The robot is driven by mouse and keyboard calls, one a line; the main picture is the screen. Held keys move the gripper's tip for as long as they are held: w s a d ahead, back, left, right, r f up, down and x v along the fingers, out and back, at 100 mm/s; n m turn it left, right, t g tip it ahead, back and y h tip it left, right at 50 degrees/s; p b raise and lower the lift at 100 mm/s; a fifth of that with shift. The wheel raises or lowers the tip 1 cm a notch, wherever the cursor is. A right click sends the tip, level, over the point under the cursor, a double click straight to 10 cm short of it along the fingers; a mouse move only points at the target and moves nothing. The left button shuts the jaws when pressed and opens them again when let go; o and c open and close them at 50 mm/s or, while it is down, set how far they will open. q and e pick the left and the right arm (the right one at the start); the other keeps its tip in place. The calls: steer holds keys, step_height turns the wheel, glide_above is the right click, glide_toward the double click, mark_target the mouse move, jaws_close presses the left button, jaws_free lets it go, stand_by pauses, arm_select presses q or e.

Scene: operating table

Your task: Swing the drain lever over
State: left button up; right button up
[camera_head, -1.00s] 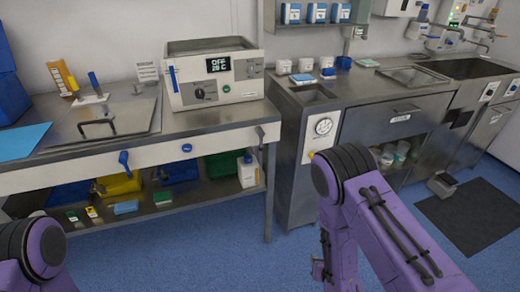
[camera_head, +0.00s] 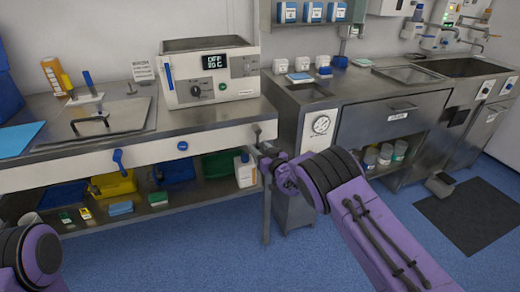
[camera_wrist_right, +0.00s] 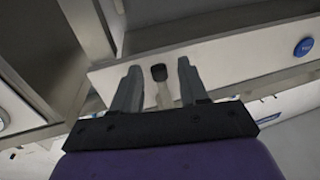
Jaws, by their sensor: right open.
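The drain lever (camera_head: 257,131), a small pale handle with a dark end, sits at the right end of the bench's white front panel. In the right wrist view the lever (camera_wrist_right: 160,75) shows between the two fingers, with clear gaps on both sides and no visible contact. My right gripper (camera_head: 266,152) is open and empty, close in front of the panel's right end and just below the lever's tip. Its fingers (camera_wrist_right: 158,88) point toward the panel in the wrist view. My left arm shows only at the lower left; its gripper is out of view.
A blue lever (camera_head: 118,159) and a blue round knob (camera_head: 183,146) sit further left on the panel. A white water bath (camera_head: 210,75) stands on the bench above. Below, a shelf holds a white bottle (camera_head: 245,171) and coloured bins. A steel cabinet (camera_head: 318,150) stands to the right.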

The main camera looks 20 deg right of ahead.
steer(key=shift+w, duration=0.2)
jaws_close()
